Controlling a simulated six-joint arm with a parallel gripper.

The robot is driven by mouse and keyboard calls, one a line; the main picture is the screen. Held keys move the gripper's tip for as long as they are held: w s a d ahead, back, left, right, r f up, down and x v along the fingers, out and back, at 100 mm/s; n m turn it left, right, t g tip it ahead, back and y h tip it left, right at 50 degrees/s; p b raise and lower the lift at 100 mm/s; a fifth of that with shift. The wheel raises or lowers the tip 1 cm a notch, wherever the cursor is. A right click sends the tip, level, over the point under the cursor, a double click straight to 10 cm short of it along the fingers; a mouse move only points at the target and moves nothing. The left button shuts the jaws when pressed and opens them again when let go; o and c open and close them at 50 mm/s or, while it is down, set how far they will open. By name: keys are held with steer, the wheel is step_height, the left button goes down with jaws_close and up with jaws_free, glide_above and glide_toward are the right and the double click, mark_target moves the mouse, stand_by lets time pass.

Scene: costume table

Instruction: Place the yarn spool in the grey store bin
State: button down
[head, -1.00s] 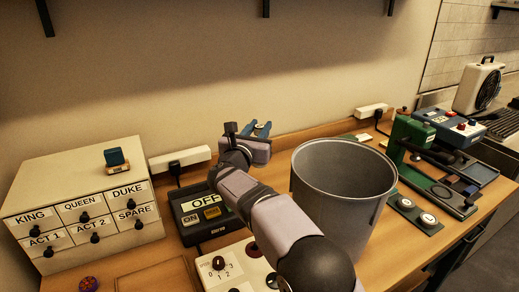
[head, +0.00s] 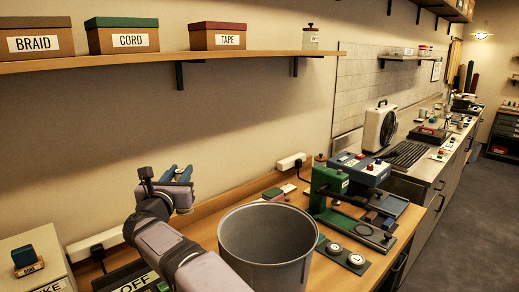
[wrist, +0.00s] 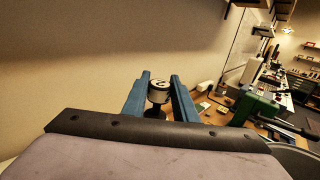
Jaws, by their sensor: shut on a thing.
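My gripper (head: 177,170) is raised beside the wall in the head view, with its blue fingers pointing away. In the wrist view the fingers (wrist: 159,92) are shut on a small round thing, taken to be the yarn spool (wrist: 158,94), with a pale top bearing a dark mark and a darker lower part. The spool is hard to make out in the head view. The grey store bin (head: 225,240) is a large round open tub on the bench, to the right of my gripper. Its floor is hidden.
A green press (head: 328,190) and a dark pad with two round pieces (head: 343,252) stand right of the bin. A shelf (head: 180,57) with labelled boxes runs above. A power strip (head: 95,243) lies along the wall, and a drawer cabinet (head: 35,262) stands at left.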

step_height(320, 180, up, 4)
steer(key=p, duration=0.2)
steer(key=shift+p, duration=0.4)
steer(key=shift+s+d+b, duration=0.1)
steer(key=shift+d+b, duration=0.05)
steer(key=shift+b, duration=0.15)
steer(key=shift+s+d+b, duration=0.1)
steer(key=shift+d+b, duration=0.1)
steer(key=shift+b, duration=0.2)
steer(key=s+d+r+m+h+b, duration=0.25)
steer(key=s+d+h+b, duration=0.2)
steer(key=d+b, duration=0.25)
step_height(320, 180, down, 28)
steer(key=p, duration=0.3)
steer(key=shift+f+g, duration=0.2)
steer(key=shift+g, duration=0.1)
steer(key=shift+f+b, duration=0.2)
steer(key=shift+b, duration=0.15)
